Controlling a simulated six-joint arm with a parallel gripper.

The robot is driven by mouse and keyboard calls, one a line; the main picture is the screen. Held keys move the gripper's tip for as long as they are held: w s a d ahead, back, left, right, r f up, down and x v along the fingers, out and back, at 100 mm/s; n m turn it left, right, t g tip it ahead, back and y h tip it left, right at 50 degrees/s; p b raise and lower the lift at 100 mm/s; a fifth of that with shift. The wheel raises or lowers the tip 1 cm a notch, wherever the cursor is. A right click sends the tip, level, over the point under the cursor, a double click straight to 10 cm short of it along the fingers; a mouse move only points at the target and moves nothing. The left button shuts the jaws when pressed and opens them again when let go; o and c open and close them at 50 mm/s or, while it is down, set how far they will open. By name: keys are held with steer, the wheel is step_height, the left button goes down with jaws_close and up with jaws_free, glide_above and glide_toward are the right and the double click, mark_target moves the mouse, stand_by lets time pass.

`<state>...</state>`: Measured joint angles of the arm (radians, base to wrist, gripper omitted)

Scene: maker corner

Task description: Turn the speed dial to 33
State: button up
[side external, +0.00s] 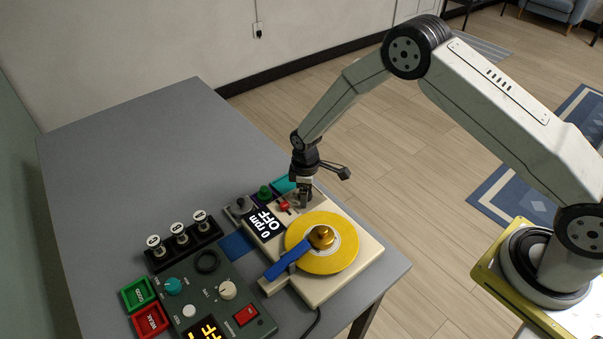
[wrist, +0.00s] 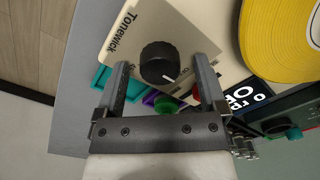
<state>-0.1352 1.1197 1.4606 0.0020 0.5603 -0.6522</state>
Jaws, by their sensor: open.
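The speed dial (wrist: 158,58) is a black ribbed knob with a white pointer line, on a cream panel marked "Tonewick". In the side view my gripper (side external: 304,201) points down over the far part of the cream turntable (side external: 338,289) and hides the dial. The display (side external: 264,223) reads "0 rpm OFF".
A yellow disc (side external: 341,252) with a brass centre and a blue arm (side external: 287,258) lie close to my gripper. A red switch (side external: 284,206) and green button (side external: 265,192) are beside it. A dark control box (side external: 250,291) stands nearer. The table's far left is clear.

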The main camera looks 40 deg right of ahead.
steer(key=shift+c, duration=0.2)
jaws_close()
